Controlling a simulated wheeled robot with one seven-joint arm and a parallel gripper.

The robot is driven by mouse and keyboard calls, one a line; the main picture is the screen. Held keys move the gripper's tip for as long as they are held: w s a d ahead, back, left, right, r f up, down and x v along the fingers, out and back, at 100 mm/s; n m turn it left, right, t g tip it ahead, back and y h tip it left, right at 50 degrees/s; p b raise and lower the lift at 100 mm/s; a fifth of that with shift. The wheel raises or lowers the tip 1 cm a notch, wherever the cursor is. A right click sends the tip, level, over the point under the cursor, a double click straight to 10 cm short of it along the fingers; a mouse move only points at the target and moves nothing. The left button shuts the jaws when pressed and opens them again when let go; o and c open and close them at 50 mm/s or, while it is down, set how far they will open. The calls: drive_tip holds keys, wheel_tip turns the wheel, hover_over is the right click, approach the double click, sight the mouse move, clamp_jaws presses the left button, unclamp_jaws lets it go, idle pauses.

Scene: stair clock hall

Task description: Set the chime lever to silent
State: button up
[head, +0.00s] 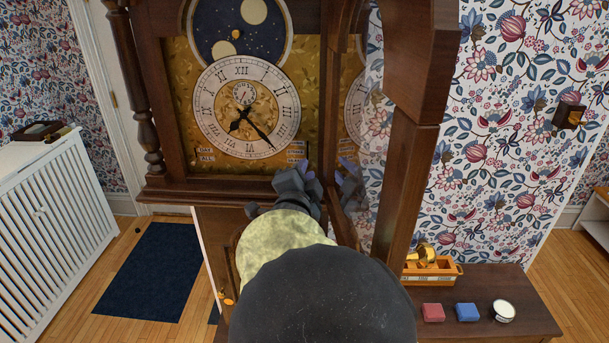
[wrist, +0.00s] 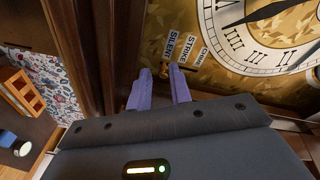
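The tall clock's dial (head: 247,107) faces me, with its hood door open to the right. Small labels (head: 297,151) sit at the lower right of the dial plate. In the wrist view the labels read CHIME, STRIKE and SILENT (wrist: 172,46). My gripper (head: 305,172) is just below these labels. Its two purple fingers show apart in the wrist view (wrist: 163,86), with their tips close to the SILENT label. A small dark and brassy piece shows near the fingertips; I cannot tell whether it is the chime lever or whether a finger touches it.
The open door frame (head: 405,170) stands close to the right of my gripper, its glass reflecting the dial. A wooden side table (head: 490,290) at lower right holds an orange tray (head: 452,271), a red block (head: 433,312), a blue block (head: 467,312) and a white-topped jar (head: 503,309).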

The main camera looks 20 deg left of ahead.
drive_tip(key=shift+s, duration=0.1)
drive_tip(key=s+d+b, duration=0.2)
drive_tip(key=s+b, duration=0.1)
drive_tip(key=s, duration=1.4)
drive_tip(key=shift+s, duration=0.15)
